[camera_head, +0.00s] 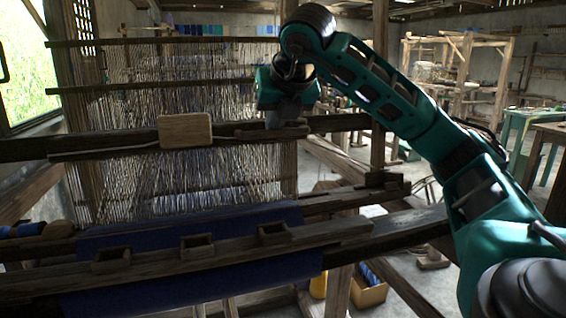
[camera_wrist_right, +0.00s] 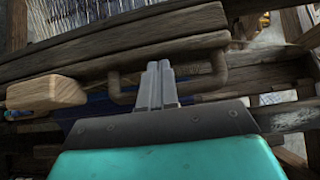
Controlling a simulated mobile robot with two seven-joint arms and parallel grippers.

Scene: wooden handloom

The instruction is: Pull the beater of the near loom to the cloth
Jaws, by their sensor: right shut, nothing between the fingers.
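The near loom's beater (camera_head: 100,146) is a dark wooden beam crossing the warp threads (camera_head: 165,185). The blue cloth (camera_head: 190,220) lies below it, with a band of bare warp between. My right gripper (camera_head: 283,118) is at the beater's right part, its fingers partly hidden by wood. In the right wrist view, its two grey fingers (camera_wrist_right: 158,82) are together and empty. They overlap a U-shaped wooden handle (camera_wrist_right: 217,72) on the beater (camera_wrist_right: 130,45), between its two ends; whether they touch it I cannot tell. My left gripper is out of view.
A pale wooden block (camera_head: 185,131) sits at the beater, left of my gripper. The front beam (camera_head: 180,253) with square sockets crosses before the cloth. A loom post (camera_head: 379,80) stands behind my right arm. Another loom frame (camera_head: 465,65) is farther back right.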

